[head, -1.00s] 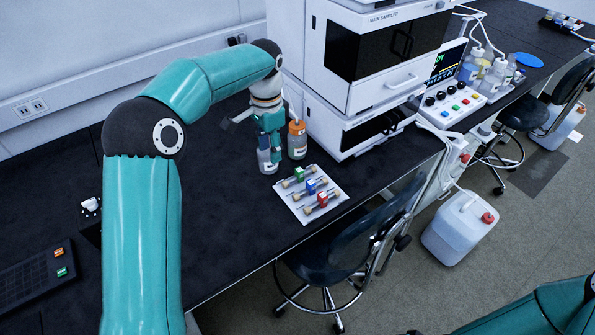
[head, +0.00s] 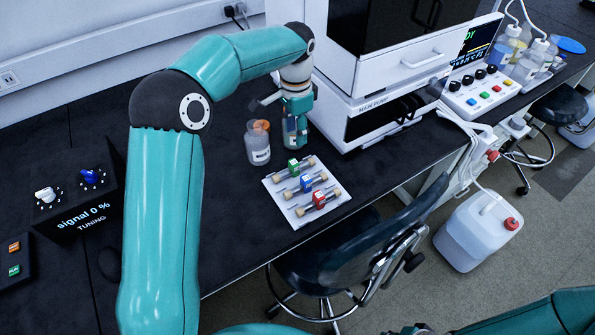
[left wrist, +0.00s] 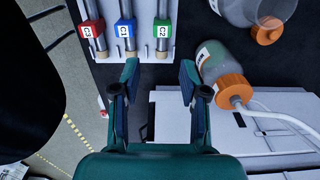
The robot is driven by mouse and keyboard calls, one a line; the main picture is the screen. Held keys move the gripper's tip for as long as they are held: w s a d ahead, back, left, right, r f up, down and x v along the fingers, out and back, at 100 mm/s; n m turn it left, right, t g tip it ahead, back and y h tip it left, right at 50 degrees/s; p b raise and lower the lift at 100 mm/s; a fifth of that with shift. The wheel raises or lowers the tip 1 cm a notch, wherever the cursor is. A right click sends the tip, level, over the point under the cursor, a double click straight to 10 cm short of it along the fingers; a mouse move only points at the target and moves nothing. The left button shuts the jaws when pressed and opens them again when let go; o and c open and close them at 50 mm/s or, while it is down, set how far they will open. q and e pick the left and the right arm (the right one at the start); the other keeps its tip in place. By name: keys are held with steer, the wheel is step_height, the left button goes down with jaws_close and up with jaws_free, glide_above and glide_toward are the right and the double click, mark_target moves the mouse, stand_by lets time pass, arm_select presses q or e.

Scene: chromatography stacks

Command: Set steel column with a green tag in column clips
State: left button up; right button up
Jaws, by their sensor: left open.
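The steel column with the green tag (head: 294,167) lies on a white tray (head: 282,209) on the dark bench, the farthest of three columns. My left gripper (head: 297,141) is open and empty, behind the tray near the bottles. In the left wrist view its spread fingers (left wrist: 159,72) have nothing between them. I cannot make out the column clips.
Columns with blue (head: 306,183) and red (head: 319,199) tags lie beside it. A clear bottle (head: 258,147) stands left of my left gripper; an orange-capped bottle (left wrist: 219,70) is close to its finger. A white instrument stack (head: 375,115) rises at the right.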

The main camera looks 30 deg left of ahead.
mark_target(293, 162)
arm_select(q)
steer(key=f, duration=0.6)
steer(key=a+f, duration=0.1)
steer(key=f, duration=0.2)
steer(key=shift+s+a, duration=0.1)
steer(key=shift+s, duration=0.3)
steer(key=shift+w+d+f+p, duration=0.15)
steer(key=shift+f+p, duration=0.15)
steer(key=shift+f, duration=1.05)
steer(key=shift+w+d+f+p, duration=0.15)
steer(key=shift+f+p, duration=0.15)
steer(key=shift+f, duration=1.05)
steer(key=shift+s, duration=0.1)
jaws_close()
